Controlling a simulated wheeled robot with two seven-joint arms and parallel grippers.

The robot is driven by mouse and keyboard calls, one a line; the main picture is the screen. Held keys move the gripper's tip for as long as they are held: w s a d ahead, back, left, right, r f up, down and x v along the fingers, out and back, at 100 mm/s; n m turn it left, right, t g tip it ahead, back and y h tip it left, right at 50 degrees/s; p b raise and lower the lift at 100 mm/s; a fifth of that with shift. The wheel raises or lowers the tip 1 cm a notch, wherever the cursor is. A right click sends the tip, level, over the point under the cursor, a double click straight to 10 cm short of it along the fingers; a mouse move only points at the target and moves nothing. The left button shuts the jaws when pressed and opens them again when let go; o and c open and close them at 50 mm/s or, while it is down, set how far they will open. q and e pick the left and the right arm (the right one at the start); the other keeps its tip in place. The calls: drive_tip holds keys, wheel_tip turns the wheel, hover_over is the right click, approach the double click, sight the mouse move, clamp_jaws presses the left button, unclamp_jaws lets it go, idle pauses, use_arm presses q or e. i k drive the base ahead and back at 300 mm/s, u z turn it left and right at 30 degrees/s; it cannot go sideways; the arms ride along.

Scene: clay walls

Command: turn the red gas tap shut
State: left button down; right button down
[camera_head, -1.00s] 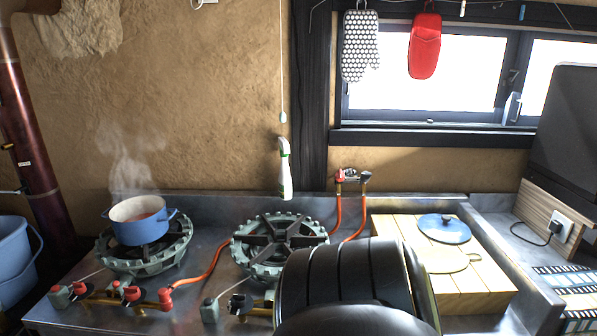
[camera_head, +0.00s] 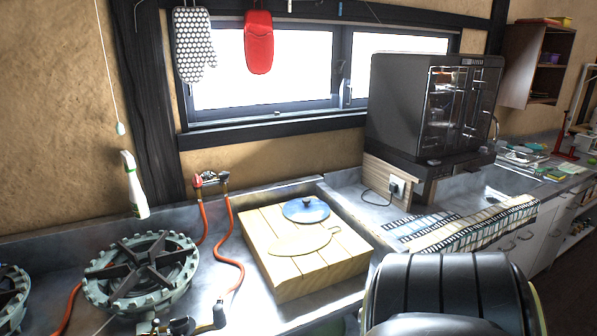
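A brass gas tap (camera_head: 210,181) with a red part at its left end is mounted low on the clay wall, below the left end of the window. Red-orange hoses run down from it, one towards the green burner (camera_head: 142,272) and one curving down the counter. The position of its handle is too small to tell. Neither of my grippers shows; only a rounded black part of my own body fills the lower right.
A wooden board box (camera_head: 290,272) with a blue lid (camera_head: 306,209) stands right of the hoses. A white-green bottle (camera_head: 135,185) is left of the tap. A dark oven (camera_head: 430,110) stands at the right. Bare metal counter lies around the hoses.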

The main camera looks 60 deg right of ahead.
sight(197, 181)
drive_tip(key=z, duration=0.85)
drive_tip(key=i, duration=0.45)
